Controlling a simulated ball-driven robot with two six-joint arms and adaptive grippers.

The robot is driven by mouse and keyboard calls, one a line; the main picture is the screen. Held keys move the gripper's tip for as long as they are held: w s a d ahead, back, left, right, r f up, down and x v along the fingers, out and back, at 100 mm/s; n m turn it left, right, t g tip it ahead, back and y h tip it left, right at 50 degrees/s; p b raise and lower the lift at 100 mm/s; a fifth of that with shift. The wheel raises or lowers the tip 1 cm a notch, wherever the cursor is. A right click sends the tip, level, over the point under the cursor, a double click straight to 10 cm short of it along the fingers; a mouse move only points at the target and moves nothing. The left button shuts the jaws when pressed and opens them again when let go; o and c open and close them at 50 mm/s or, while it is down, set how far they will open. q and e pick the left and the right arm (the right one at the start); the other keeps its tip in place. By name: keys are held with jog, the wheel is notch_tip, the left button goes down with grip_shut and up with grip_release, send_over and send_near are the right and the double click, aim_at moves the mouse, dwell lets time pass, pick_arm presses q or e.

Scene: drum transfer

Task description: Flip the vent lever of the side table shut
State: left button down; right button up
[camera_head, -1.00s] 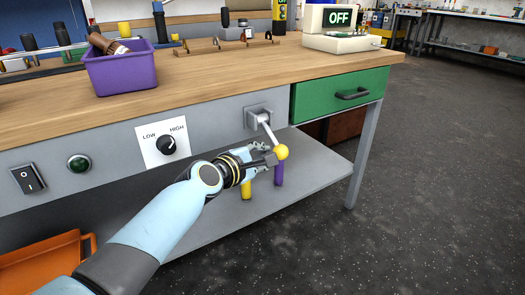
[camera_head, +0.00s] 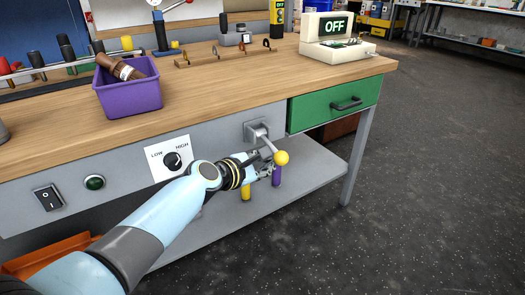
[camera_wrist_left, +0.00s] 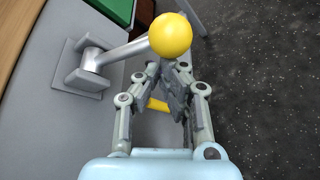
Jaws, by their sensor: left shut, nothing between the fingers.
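The vent lever is a grey rod with a yellow ball knob (camera_head: 282,157). It sticks out from a square grey mount (camera_head: 257,130) on the table's front panel, left of the green drawer, and slants down and right. In the left wrist view the yellow knob (camera_wrist_left: 170,36) sits just beyond the fingertips. My left gripper (camera_head: 266,170) is shut and empty, just below and left of the knob. Its fingers (camera_wrist_left: 176,88) also show in the wrist view; I cannot tell whether they touch the lever. My right gripper is not in view.
The front panel also has a LOW/HIGH dial (camera_head: 173,160), a green button (camera_head: 95,182) and a rocker switch (camera_head: 48,197). A grey lower shelf (camera_head: 312,170) lies beneath. The floor at right is clear.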

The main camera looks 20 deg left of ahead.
aim_at(276, 150)
pick_arm(q)
jog(key=r+n+p, duration=0.1)
jog(key=p, duration=0.1)
jog(key=r+n+g+h+p, duration=0.1)
jog(key=r+p, duration=0.1)
jog(key=r+n+g+h+p, duration=0.1)
jog(key=p, duration=0.2)
jog(key=shift+s+d+r, duration=0.15)
jog(key=shift+d+r, duration=0.05)
jog(key=shift+d, duration=0.15)
jog(key=shift+r+n+g+h+p, duration=0.6)
jog(key=shift+n+g+p, duration=0.1)
jog(key=shift+n+p, duration=0.2)
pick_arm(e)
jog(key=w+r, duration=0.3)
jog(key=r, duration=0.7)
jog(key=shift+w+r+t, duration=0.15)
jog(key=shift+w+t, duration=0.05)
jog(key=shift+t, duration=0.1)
pick_arm(q)
jog(key=shift+a, duration=0.1)
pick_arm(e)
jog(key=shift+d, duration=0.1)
